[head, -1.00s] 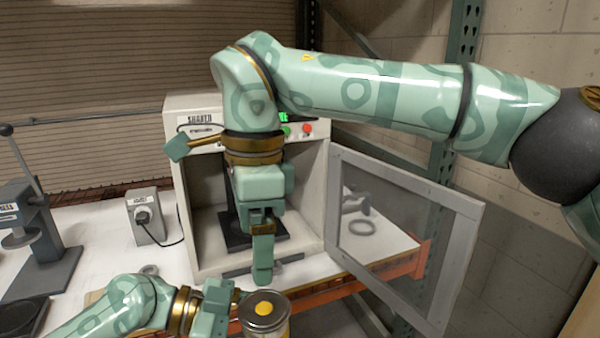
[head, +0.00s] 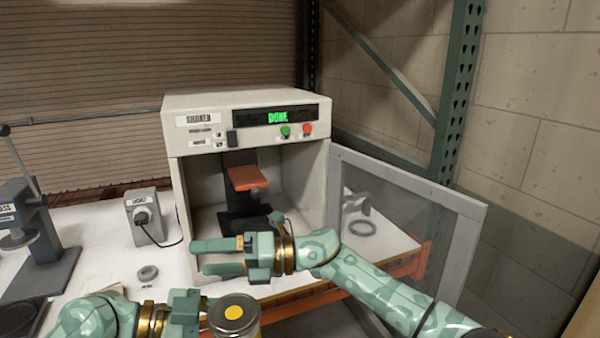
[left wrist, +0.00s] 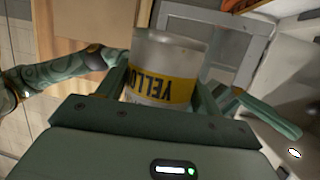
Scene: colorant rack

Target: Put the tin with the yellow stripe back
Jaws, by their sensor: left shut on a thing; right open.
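The tin (head: 233,314) has a grey lid with a yellow dot and shows at the bottom of the head view. In the left wrist view the tin (left wrist: 166,68) shows a yellow stripe with black lettering, upside down in the picture. My left gripper (head: 203,308) is shut on the tin, with a finger on each side in the wrist view. My right gripper (head: 222,257) is open and empty, in front of the shaker's opening, with its fingers pointing left. The tin's lower part is cut off in the head view.
The shaker (head: 245,105) stands open, its display reading DONE, with an orange clamp plate (head: 246,177) inside. Its mesh door (head: 400,225) swings out to the right. A grey box with a knob (head: 147,216) and a lever press (head: 40,240) stand left on the white bench.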

